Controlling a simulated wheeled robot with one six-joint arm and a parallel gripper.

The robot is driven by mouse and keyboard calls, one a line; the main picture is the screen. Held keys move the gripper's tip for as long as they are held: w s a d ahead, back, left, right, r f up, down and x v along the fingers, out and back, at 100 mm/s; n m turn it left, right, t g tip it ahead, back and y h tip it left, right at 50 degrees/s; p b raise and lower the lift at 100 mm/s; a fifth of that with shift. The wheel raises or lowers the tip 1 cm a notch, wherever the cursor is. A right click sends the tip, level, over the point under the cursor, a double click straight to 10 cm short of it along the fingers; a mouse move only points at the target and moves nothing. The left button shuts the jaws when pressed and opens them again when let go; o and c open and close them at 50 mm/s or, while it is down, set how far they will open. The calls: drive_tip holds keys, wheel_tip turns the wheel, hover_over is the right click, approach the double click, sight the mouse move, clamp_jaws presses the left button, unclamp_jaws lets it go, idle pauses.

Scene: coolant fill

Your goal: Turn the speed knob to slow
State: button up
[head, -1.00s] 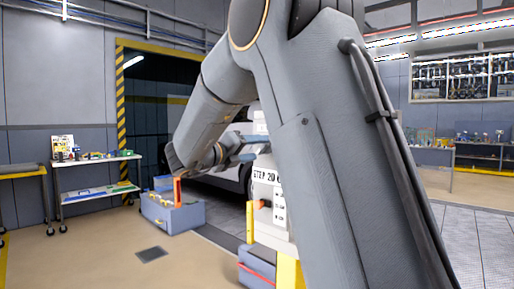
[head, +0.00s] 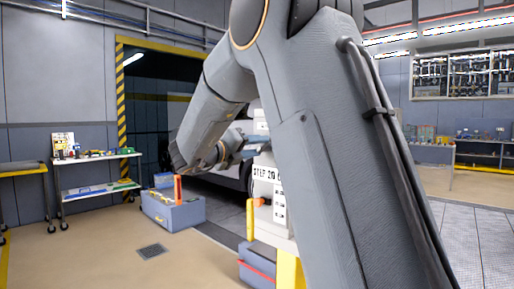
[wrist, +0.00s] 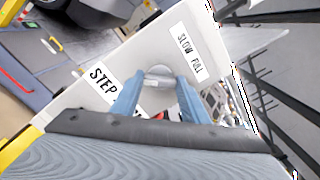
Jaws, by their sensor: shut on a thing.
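The speed knob (wrist: 158,74) is a round grey knob on a white panel (wrist: 205,32) in the wrist view. A label reading SLOW FULL (wrist: 188,50) is to its right, and a label starting with STEP (wrist: 103,78) is to its left. My gripper (wrist: 157,88) has its two blue fingers on either side of the knob, shut on it. The fingers hide part of the knob and the lower labels. In the head view my gripper (head: 236,146) is at the white cabinet (head: 268,172), and my arm hides the knob there.
A blue-grey toolbox (head: 172,213) stands on the floor left of the cabinet. An orange-topped post (head: 251,218) and a yellow post (head: 288,270) are close by the cabinet. A car is behind it. The floor at front left is clear, with a small drain grate (head: 152,251).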

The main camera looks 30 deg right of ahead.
drive_tip(key=n+p, duration=0.1)
drive_tip(key=n, duration=0.2)
drive_tip(key=shift+n, duration=0.4)
drive_tip(key=n+p, duration=0.2)
drive_tip(key=n, duration=0.2)
drive_tip(key=shift+n+p, duration=0.3)
drive_tip(key=shift+p, duration=0.05)
drive_tip(key=n+p, duration=0.3)
drive_tip(key=n, duration=0.1)
drive_tip(key=shift+n, duration=0.3)
drive_tip(key=shift+f+n+p, duration=0.2)
drive_tip(key=shift+n+p, duration=1.65)
drive_tip(key=shift+n, duration=0.35)
drive_tip(key=o, duration=1.1)
drive_tip(key=shift+c, duration=0.2)
drive_tip(key=shift+a, duration=0.1)
